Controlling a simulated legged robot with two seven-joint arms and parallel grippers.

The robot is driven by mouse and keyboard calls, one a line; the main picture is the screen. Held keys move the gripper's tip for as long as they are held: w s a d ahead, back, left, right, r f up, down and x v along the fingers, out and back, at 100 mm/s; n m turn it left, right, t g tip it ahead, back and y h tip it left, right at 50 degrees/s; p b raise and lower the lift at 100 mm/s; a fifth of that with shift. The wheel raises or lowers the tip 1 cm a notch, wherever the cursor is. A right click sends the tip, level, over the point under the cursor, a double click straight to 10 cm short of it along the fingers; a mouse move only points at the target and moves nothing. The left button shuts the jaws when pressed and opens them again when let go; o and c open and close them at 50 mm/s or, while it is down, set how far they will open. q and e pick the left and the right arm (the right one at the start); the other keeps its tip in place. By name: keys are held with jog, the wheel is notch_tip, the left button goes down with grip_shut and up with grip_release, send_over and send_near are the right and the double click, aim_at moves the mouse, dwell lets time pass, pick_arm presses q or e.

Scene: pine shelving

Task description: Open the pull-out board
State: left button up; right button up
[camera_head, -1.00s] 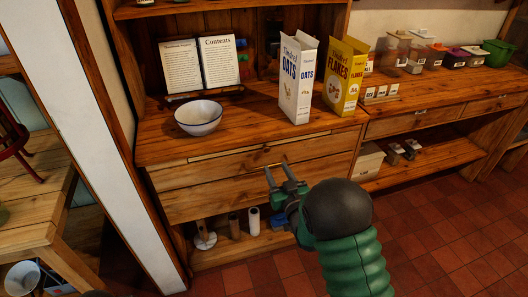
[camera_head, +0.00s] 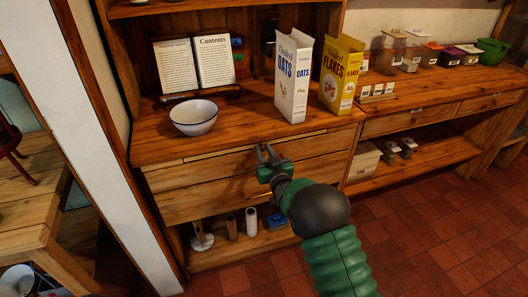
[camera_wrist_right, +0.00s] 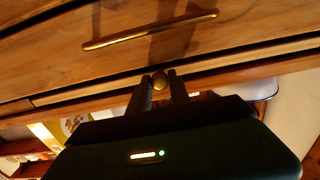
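The pull-out board (camera_head: 222,149) is a thin pale strip under the counter's front edge, above the drawers, and looks flush with the front. In the right wrist view, which is upside down, the board (camera_wrist_right: 80,91) carries a small round brass knob (camera_wrist_right: 160,80). My right gripper (camera_head: 265,149) is at the middle of the board's front. In the right wrist view, its two fingers (camera_wrist_right: 161,86) stand on either side of the knob and appear closed on it. The gripper hides the knob in the head view. My left gripper is not in view.
A white bowl (camera_head: 194,117), an oats box (camera_head: 292,80) and a flakes box (camera_head: 341,75) stand on the counter (camera_head: 240,115) above the board. A drawer with a brass bar handle (camera_wrist_right: 150,30) lies just below the board. The floor (camera_head: 440,240) in front is clear.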

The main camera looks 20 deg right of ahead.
grip_shut()
dwell(1.1)
